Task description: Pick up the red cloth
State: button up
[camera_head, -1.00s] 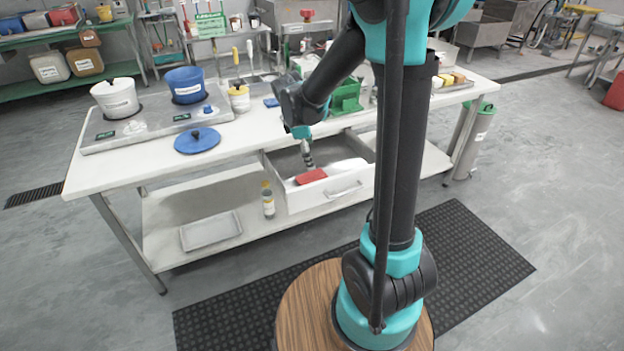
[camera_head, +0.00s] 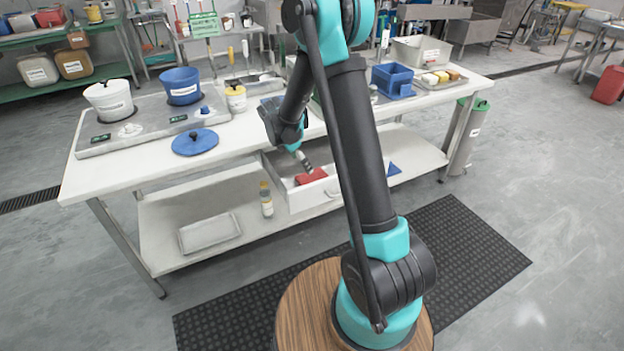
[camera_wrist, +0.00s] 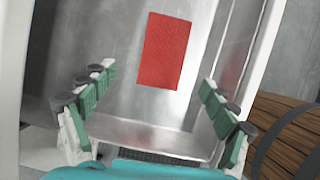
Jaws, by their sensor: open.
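The red cloth (camera_head: 311,176) lies in the open white drawer (camera_head: 312,198) under the table, near its front. In the wrist view the cloth (camera_wrist: 164,50) is a flat red rectangle on the drawer's metal floor, ahead of my fingers. My gripper (camera_wrist: 155,90) is open, with one green-padded finger on each side and nothing between them. In the head view my gripper (camera_head: 304,160) points down into the drawer just above the cloth. I cannot tell the exact gap to the cloth. My arm hides the drawer's right part.
The drawer's side walls (camera_wrist: 262,50) are close to my fingers. The white tabletop (camera_head: 130,165) overhangs the drawer's back. A blue lid (camera_head: 195,142) lies on the tabletop, and a small bottle (camera_head: 266,199) stands on the lower shelf left of the drawer.

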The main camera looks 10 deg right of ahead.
aim_at(312, 177)
jog(key=shift+d+x, duration=0.15)
jog(key=shift+x, duration=1.75)
jog(key=shift+d+x, duration=0.15)
jog(key=shift+x, duration=1.8)
jog(key=shift+s+r, duration=0.15)
jog(key=shift+c, duration=0.3)
jog(key=c, duration=1)
jog(key=shift+r, duration=0.1)
jog(key=shift+c, duration=0.2)
